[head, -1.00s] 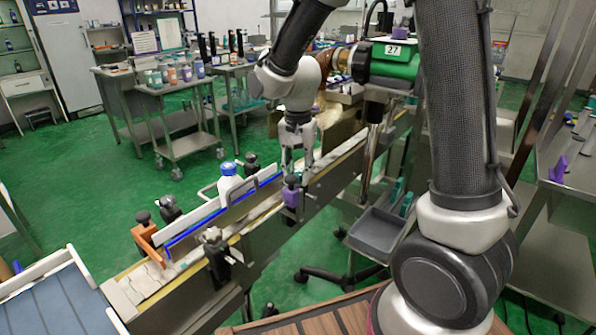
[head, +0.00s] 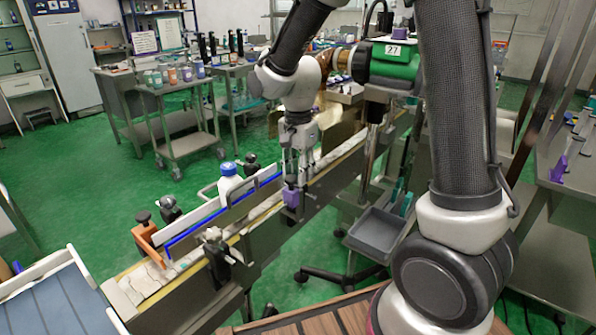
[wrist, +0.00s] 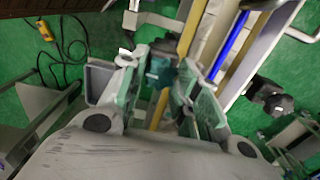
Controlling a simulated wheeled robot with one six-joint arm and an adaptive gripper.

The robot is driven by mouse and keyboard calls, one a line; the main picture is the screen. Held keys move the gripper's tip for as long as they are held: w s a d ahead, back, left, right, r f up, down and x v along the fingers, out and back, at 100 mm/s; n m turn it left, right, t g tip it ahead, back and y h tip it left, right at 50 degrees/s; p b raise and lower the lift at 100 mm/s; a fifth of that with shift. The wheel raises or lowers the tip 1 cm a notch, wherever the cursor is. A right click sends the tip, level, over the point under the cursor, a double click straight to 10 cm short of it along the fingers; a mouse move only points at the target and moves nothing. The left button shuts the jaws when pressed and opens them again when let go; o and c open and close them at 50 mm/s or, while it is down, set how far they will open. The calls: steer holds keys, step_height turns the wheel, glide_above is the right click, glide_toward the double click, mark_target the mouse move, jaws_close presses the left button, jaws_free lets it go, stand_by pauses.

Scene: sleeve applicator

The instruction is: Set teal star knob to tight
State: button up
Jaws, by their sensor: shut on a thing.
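The teal star knob (wrist: 160,72) shows in the wrist view between my fingertips, partly covered by them. Its pointer or marking is not readable, so I cannot tell its setting. My gripper (wrist: 168,78) is shut on the knob. The knob itself is hidden by the fingers there.
The conveyor (head: 240,245) runs diagonally with a blue-edged guide rail (head: 205,232). A white bottle with a blue cap (head: 229,183) stands along it. Black knobs (head: 168,207) sit on the rail mounts. A grey tray (head: 378,232) is right of the conveyor.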

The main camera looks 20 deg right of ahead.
steer(key=o, duration=1)
step_height(320, 180, up, 12)
steer(key=shift+r, duration=0.1)
